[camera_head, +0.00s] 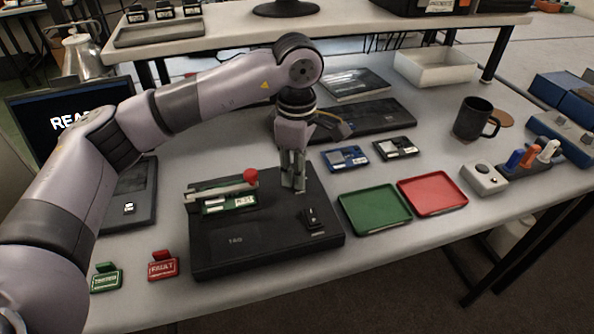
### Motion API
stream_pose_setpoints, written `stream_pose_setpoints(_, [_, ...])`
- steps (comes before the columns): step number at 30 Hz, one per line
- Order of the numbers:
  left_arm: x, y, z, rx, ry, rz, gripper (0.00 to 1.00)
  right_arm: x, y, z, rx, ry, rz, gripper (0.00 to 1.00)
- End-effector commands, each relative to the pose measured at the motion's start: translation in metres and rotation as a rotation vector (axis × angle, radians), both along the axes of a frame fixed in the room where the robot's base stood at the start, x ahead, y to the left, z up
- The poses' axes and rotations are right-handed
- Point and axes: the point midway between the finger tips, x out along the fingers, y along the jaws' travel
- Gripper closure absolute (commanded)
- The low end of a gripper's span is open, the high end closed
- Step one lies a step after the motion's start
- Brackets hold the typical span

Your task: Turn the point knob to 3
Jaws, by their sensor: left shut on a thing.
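A black test box (262,238) lies on the grey table, with a circuit board (228,203) in a clamp with a red ball handle (250,175) on its left part. My left gripper (293,183) points straight down at the box's back right part. Its fingers are shut on the point knob, which they hide almost wholly, so its pointer and scale cannot be read. A small black switch-like part (311,217) sits nearer the front right of the box, apart from the fingers. My right gripper is not in view.
Green (374,209) and red (432,193) trays lie empty to the right, with two small boards (345,157) behind them. Green (106,278) and red (162,265) tags stand at front left. A laptop (134,203), mug (473,118) and white bin (437,68) stand farther out.

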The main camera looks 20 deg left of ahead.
Motion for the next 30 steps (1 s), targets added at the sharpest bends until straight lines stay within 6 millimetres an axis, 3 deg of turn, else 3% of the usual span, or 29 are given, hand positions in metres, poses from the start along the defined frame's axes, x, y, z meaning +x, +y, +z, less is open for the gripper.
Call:
stream_pose_setpoints(9, [0.0006,0.0002,0.0013,0.000,-0.002,0.000,1.00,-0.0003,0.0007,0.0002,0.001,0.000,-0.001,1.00])
stream_pose_setpoints(10, [0.0006,0.0002,0.0013,0.000,-0.003,0.000,0.77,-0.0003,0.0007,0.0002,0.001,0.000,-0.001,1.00])
stream_pose_setpoints(19, [0.0003,0.0002,0.0006,0.000,-0.001,0.001,0.57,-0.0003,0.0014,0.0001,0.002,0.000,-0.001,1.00])
stream_pose_setpoints(30, [0.0005,-0.0002,0.0056,-0.001,-0.002,0.000,0.57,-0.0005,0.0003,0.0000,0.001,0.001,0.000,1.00])
